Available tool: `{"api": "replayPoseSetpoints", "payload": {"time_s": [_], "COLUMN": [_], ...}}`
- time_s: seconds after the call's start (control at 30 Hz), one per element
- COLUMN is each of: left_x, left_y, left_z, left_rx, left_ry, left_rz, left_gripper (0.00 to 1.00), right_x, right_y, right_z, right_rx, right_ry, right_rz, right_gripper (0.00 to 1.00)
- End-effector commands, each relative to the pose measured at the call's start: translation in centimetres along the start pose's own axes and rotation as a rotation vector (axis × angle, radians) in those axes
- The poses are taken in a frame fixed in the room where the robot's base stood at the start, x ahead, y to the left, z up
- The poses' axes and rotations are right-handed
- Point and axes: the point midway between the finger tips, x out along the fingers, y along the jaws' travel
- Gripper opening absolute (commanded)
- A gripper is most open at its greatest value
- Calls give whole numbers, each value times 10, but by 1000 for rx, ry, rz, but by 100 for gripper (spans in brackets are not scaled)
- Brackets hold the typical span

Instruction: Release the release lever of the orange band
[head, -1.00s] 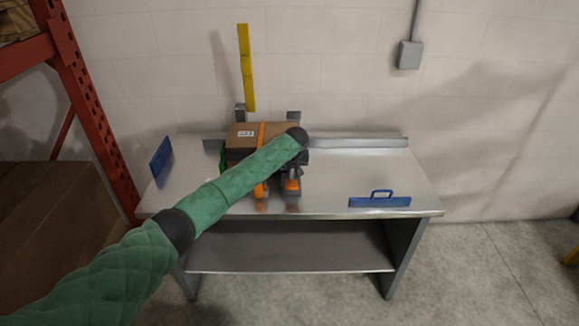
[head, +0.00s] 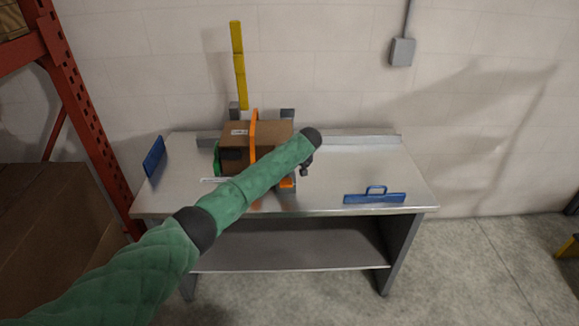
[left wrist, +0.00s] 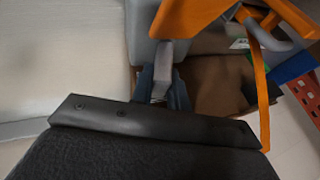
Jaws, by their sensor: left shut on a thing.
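A brown cardboard box (head: 272,130) stands on the metal table. The orange band (head: 254,128) runs over it and stands up in a loop above its top edge. The band also shows slack in the left wrist view (left wrist: 261,90). An orange part of the buckle (head: 287,183) shows beside my arm, and it is large at the top of the left wrist view (left wrist: 190,16). My left gripper (left wrist: 164,92) is shut on a grey piece (left wrist: 165,62), apparently the release lever, just below that orange part. My forearm hides much of this in the head view. My right gripper is not in view.
A blue plate with a handle (head: 375,197) stands at the table's front right, and another blue plate (head: 154,157) at the left. A yellow upright strip (head: 239,65) is behind the box.

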Motion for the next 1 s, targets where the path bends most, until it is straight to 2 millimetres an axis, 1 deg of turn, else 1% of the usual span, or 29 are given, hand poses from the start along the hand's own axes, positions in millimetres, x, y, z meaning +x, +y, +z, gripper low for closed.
{"api": "replayPoseSetpoints", "payload": {"time_s": [0.07, 0.1, 0.17, 0.2, 0.47, 0.57, 0.6, 0.7, 0.9, 1.0], "left_x": [0, 0, 0, 0, 0, -5, -8, -21, -51, -63], "left_y": [0, 0, 0, 0, 0, 1, 1, 1, 1, 2], "left_z": [0, 0, 0, 0, 0, 0, 0, 1, 0, 0], "left_rx": [0, 0, 0, 0, 0, 0, 0, 0, 0, 1], "left_ry": [0, 0, 0, 0, 0, 2, 1, 2, 2, 2], "left_rz": [0, 0, 0, 0, 1, 2, 2, 2, 2, 2], "left_gripper": [0, 24, 36, 38, 38, 38, 38, 38, 38, 38], "right_x": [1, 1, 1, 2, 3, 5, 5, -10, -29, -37], "right_y": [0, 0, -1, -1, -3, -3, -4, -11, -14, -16], "right_z": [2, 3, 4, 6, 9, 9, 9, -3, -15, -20], "right_rx": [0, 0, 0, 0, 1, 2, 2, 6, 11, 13], "right_ry": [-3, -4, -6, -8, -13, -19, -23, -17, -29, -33], "right_rz": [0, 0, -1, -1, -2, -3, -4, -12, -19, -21], "right_gripper": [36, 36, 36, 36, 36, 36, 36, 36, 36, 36]}}
